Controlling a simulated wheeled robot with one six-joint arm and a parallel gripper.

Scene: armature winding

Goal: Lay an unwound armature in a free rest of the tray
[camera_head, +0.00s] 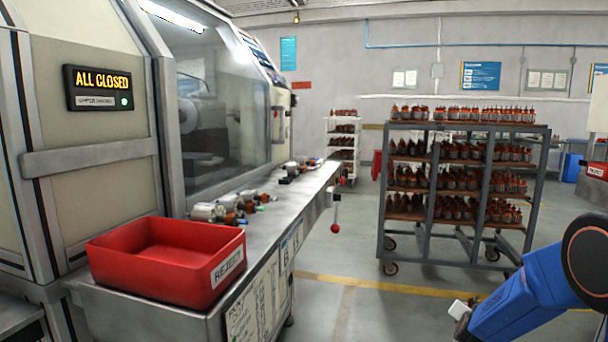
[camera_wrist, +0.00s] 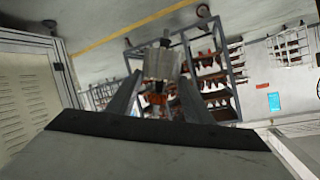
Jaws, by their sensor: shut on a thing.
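My gripper (camera_wrist: 158,88) shows in the wrist view with its two fingers closed on an armature (camera_wrist: 160,63). The armature has a grey cylindrical core, a shaft end at the top and a brownish-orange part below. Whether it carries windings is too small to tell. In the head view my blue arm enters at the lower right, and the held armature cannot be made out there. Several small grey and orange parts (camera_head: 232,207) that look like armatures lie along the machine's bench; more parts (camera_head: 297,169) lie farther back. I cannot make out a tray with rests.
A red reject bin (camera_head: 168,279), seemingly empty, stands on the bench's near end (camera_head: 262,250). The machine (camera_head: 100,160) shows "ALL CLOSED" on its display (camera_head: 98,88). A wheeled rack (camera_head: 430,228) full of copper-coloured parts stands across the aisle. The floor (camera_head: 345,255) between is clear.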

